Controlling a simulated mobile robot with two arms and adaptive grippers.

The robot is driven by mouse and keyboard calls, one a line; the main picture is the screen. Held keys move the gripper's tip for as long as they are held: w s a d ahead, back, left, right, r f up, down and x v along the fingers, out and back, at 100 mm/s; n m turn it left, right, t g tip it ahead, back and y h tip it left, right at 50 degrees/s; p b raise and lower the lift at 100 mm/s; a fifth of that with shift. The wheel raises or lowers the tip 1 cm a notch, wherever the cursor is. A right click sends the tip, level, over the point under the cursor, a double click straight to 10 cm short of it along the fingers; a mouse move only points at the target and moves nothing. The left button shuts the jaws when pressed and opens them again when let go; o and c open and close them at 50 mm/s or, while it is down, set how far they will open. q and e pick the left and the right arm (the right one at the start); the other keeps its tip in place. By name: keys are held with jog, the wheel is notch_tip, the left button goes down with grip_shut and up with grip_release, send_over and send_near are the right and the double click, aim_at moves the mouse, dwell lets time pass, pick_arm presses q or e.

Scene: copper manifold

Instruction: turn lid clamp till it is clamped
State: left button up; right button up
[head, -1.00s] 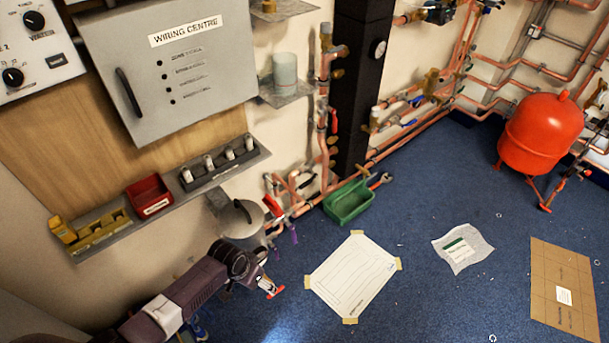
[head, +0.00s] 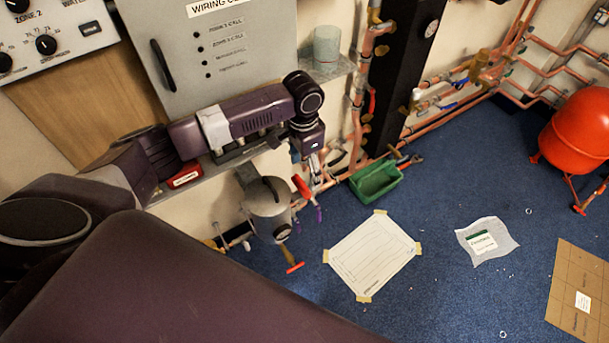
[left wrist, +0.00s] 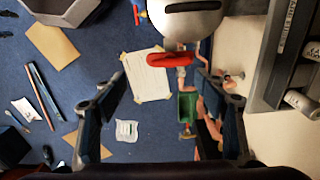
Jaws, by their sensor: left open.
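A grey pot (head: 267,225) with a domed lid (head: 264,195) stands by the wall pipes in the head view. A red clamp handle (head: 302,187) is at the lid's right side. In the left wrist view the lid (left wrist: 186,22) shows at the top, with the red handle (left wrist: 170,60) at its lower edge. My left gripper (head: 314,168) is above and just right of the red handle in the head view. In the left wrist view its fingers (left wrist: 162,78) are spread, with the red handle between and beyond them. Nothing is held. My right gripper is not in view.
A wall shelf (head: 228,158) runs behind my left arm, close above the pot. A red-handled valve (head: 294,268) is below the pot. Copper pipes (head: 340,180) and a green tray (head: 377,180) are to the right.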

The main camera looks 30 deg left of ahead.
aim_at(301, 181)
pick_arm(q)
jog(key=shift+w+a+r, duration=0.4)
jog(key=shift+w+a, duration=0.15)
jog(key=shift+a, duration=0.25)
notch_tip(301, 181, down, 7)
jog(key=shift+r, duration=0.15)
jog(key=shift+f, duration=0.4)
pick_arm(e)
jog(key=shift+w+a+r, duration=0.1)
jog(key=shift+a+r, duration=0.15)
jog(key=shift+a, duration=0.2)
pick_arm(q)
jog(key=shift+c, duration=0.4)
jog(key=c, duration=1.1)
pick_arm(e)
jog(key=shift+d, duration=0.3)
